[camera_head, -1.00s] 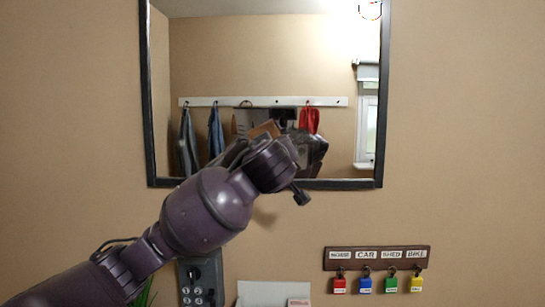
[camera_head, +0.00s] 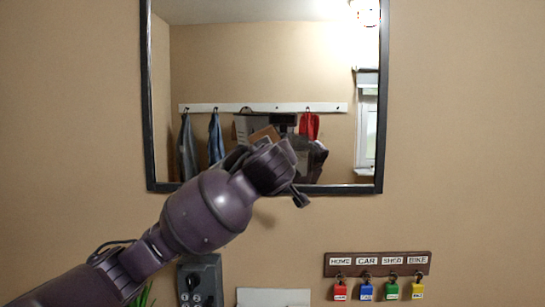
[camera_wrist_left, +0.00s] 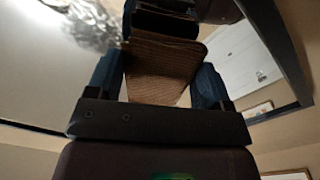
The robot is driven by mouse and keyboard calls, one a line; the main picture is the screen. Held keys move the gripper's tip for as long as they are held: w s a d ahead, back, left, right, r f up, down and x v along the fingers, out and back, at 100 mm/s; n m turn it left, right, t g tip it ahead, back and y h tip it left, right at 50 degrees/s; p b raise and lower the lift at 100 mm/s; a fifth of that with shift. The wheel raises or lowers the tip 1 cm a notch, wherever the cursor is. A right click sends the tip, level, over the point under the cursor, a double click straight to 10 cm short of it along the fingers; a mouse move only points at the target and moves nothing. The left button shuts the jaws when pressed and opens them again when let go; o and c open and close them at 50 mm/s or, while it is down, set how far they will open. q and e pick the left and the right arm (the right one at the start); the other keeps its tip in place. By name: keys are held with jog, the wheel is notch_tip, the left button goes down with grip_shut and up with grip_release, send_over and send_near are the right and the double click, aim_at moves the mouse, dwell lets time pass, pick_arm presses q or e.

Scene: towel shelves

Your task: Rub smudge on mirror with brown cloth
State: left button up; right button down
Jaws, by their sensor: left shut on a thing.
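The black-framed mirror (camera_head: 270,60) hangs on the wall in the head view. My left arm reaches up to its lower middle, with my left gripper (camera_head: 268,160) in front of the glass. In the left wrist view, my left gripper (camera_wrist_left: 157,80) is shut on the brown cloth (camera_wrist_left: 160,62), which spreads flat between and beyond the fingers. A grey, streaky smudge (camera_wrist_left: 92,25) shows on the mirror glass at the upper left of that view, beside the cloth. I cannot make the smudge out in the head view. Whether the cloth touches the glass is unclear. My right gripper is out of view.
A key rack (camera_head: 377,264) with coloured padlocks is on the wall at the lower right. A grey wall phone (camera_head: 200,282) and a white item (camera_head: 272,297) are below the mirror. The wall right of the mirror is clear.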

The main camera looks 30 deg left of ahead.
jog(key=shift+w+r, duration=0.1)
pick_arm(q)
jog(key=shift+w+a, duration=0.15)
jog(key=shift+w, duration=0.15)
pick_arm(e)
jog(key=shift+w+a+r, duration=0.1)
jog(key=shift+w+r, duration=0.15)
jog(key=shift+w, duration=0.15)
pick_arm(q)
jog(key=shift+w, duration=0.1)
jog(key=shift+w+a, duration=0.15)
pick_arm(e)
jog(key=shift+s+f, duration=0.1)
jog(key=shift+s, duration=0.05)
pick_arm(q)
jog(key=shift+w+a, duration=0.15)
jog(key=shift+w, duration=0.1)
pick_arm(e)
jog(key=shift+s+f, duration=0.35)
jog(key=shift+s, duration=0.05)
